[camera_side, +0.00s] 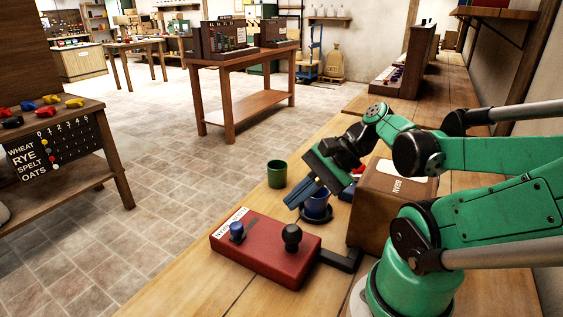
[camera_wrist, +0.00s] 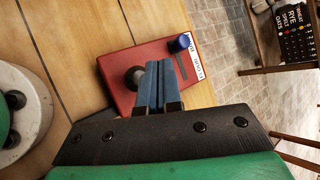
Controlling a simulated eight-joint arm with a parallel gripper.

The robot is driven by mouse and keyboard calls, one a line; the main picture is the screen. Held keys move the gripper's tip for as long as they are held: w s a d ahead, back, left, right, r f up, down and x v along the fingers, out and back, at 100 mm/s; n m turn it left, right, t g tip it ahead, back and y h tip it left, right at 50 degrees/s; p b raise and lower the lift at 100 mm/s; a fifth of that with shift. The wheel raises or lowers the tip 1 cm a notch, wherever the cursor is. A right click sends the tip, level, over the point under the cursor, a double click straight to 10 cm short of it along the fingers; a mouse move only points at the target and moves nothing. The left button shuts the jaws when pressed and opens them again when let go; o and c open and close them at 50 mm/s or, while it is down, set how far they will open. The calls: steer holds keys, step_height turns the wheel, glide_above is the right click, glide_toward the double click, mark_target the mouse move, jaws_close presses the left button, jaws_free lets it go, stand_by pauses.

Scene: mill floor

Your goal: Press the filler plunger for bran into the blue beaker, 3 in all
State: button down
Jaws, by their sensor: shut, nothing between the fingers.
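The red filler box (camera_side: 258,258) lies on the wooden bench with a black round knob (camera_side: 291,238) on top and a blue knob (camera_side: 237,231) at a slot. I cannot tell which knob is the plunger. In the wrist view my fingers (camera_wrist: 160,66) overlap the red box (camera_wrist: 118,68), between the black knob (camera_wrist: 134,77) and blue knob (camera_wrist: 180,42).
A green cup (camera_side: 277,173) stands behind the beaker near the bench edge. A black bracket (camera_side: 341,259) joins the red box's right end. Small red and blue items sit partly hidden behind my gripper. A tally board (camera_side: 60,150) stands across the floor at left.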

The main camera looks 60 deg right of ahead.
mark_target(291, 228)
steer(key=shift+f, duration=1.25)
steer(key=shift+f, duration=0.15)
stand_by(1.1)
steer(key=shift+f, duration=0.3)
steer(key=shift+f, duration=1)
stand_by(1.0)
steer(key=shift+r, duration=2.5)
stand_by(0.7)
